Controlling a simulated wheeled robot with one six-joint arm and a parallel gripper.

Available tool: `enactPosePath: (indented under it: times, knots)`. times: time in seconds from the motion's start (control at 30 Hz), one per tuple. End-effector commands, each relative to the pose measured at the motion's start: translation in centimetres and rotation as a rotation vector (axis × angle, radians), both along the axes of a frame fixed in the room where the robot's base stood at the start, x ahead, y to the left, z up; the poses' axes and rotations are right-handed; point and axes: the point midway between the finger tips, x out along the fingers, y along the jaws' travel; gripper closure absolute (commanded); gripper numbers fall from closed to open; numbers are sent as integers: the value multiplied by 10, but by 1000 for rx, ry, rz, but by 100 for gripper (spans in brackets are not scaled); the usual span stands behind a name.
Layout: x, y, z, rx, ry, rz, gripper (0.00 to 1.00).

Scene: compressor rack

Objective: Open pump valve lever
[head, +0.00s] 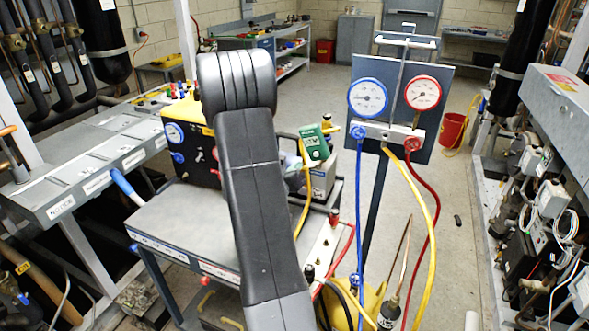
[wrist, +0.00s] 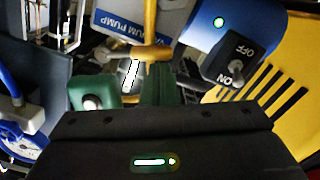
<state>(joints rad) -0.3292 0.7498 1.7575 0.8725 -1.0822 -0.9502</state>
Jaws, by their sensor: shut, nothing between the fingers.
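In the wrist view, my gripper (wrist: 160,140) shows as a dark body with a green light across the bottom. It is shut and empty; its fingertips are hard to make out. Just beyond it is the vacuum pump, with a blue housing (wrist: 195,45), a black ON/OFF switch (wrist: 230,62) and a partly covered label (wrist: 118,27). A brass-coloured T-shaped fitting (wrist: 150,50) stands at the middle, with a pale bar (wrist: 130,75) beside it. I cannot tell which part is the valve lever. In the head view my arm hides the gripper and most of the pump.
A gauge manifold (head: 385,132) with blue, yellow and red hoses stands right of my arm. A green meter (head: 314,146) is close beside the arm. A grey cart top (head: 180,225) and a yellow-black machine (head: 193,150) lie left. Open floor (head: 450,215) shows at right.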

Motion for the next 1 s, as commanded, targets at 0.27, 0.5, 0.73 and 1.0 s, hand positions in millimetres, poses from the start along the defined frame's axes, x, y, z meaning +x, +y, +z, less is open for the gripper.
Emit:
enactPosePath:
  times: [0.27, 0.5, 0.73, 1.0]
  knots:
    - [-1, -1, -5, -49, 25, -1, 100]
    - [-2, -2, -13, -162, 72, -2, 100]
    - [-3, -7, -26, -354, 152, -1, 100]
    - [-7, -16, -39, -585, 249, -2, 100]
